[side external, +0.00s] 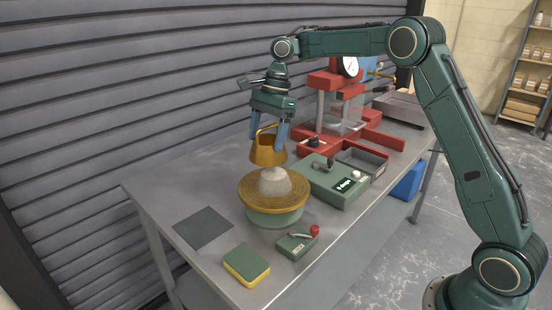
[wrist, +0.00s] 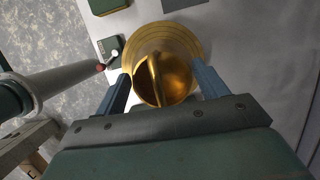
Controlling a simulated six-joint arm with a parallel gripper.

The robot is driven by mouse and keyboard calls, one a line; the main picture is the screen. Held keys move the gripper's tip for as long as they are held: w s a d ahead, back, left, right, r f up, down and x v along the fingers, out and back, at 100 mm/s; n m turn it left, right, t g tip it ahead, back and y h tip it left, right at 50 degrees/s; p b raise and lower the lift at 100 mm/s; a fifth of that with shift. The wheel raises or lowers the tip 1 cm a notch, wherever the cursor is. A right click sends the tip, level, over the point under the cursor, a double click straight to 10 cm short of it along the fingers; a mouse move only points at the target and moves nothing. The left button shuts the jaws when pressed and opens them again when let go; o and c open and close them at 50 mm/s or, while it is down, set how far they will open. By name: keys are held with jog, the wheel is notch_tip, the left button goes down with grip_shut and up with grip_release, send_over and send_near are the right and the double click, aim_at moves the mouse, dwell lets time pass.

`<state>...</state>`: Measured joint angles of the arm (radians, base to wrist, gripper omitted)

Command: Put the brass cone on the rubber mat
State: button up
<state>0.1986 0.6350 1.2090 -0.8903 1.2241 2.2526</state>
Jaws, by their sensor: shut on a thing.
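The brass cone (side external: 268,152) is a gold, open-topped mould with a handle. My gripper (side external: 269,138) is shut on it, one blue finger on each side. The cone is held upright above a pale mortar mound (side external: 275,182) on the round brass-topped table (side external: 252,198). In the wrist view the cone (wrist: 172,82) sits between the fingers (wrist: 162,76) and hides the mound. The rubber mat (side external: 203,228) is a dark grey square lying flat and bare on the bench, left of the round table. Only its edge shows at the top of the wrist view (wrist: 182,4).
A green and yellow sponge (side external: 246,265) and a small box with a red-knobbed lever (side external: 297,244) lie in front of the round table. A green control box (side external: 333,184) and a red press (side external: 322,125) stand to the right. Bare bench surrounds the mat.

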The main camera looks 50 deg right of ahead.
jog(key=w+a+f+m, duration=0.2)
jog(key=w+a+f, duration=0.2)
jog(key=a+f, duration=0.2)
jog(key=w+a+f+m+t, duration=0.1)
jog(key=w+a+f, duration=0.3)
jog(key=a, duration=0.7)
jog(key=shift+w+a+f+m, duration=0.15)
jog(key=shift+f+m, duration=0.35)
jog(key=shift+f, duration=0.45)
jog(key=shift+f, duration=2.65)
jog(key=shift+f, duration=0.1)
jog(key=o, duration=1.2)
